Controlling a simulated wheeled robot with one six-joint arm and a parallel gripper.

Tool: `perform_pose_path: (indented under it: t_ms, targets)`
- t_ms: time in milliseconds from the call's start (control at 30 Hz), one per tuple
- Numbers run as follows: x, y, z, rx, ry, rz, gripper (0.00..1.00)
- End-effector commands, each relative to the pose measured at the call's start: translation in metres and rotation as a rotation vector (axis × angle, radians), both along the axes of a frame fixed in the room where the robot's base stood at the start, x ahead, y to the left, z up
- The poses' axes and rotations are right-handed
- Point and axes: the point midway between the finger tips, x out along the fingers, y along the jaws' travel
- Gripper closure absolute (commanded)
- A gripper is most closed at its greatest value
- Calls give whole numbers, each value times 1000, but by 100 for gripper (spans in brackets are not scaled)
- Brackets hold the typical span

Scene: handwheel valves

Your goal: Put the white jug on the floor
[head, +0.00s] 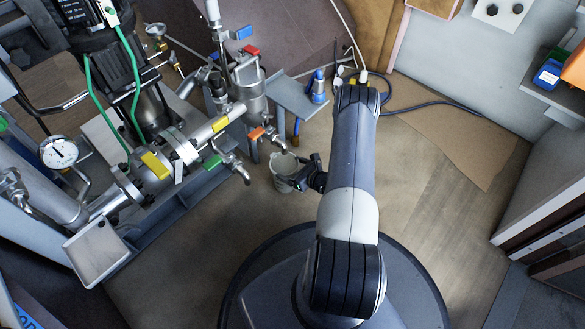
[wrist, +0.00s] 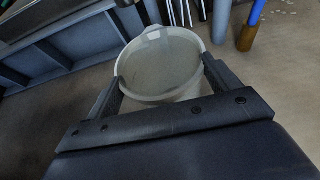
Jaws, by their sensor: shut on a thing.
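The white jug (head: 284,171) is a pale, open-topped vessel near the middle of the head view, below the taps of the pipework. My gripper (head: 304,180) is at its right side and shut on it. In the wrist view the jug (wrist: 165,65) stands between the two fingers of my gripper (wrist: 160,80), one finger at each side of its rim. Its mouth is open toward the camera and looks upright or slightly tilted. Its base is hidden, so I cannot tell whether it touches the floor (head: 250,235).
Pipework with a pressure gauge (head: 58,152), a green-handled tap (head: 212,161) and an orange-handled tap (head: 257,133) stands left of the jug. A grey bench (head: 300,98) is behind it. A dark cable (head: 430,106) and cardboard (head: 480,150) lie at the right. Floor below the jug is clear.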

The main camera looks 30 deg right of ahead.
Motion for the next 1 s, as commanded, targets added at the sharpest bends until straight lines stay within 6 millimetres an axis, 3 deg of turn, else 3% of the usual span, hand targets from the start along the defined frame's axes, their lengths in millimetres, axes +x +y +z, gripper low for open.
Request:
perform_pose_path:
  t_ms: [167,200,367,700,1000]
  targets:
    - [0,0,-3,0,0,0,56]
    - [0,0,-3,0,0,0,14]
    - [0,0,-3,0,0,0,1]
    - [-2,-1,2,0,1,-1,0]
    - [-51,-20,27,3,2,-6,0]
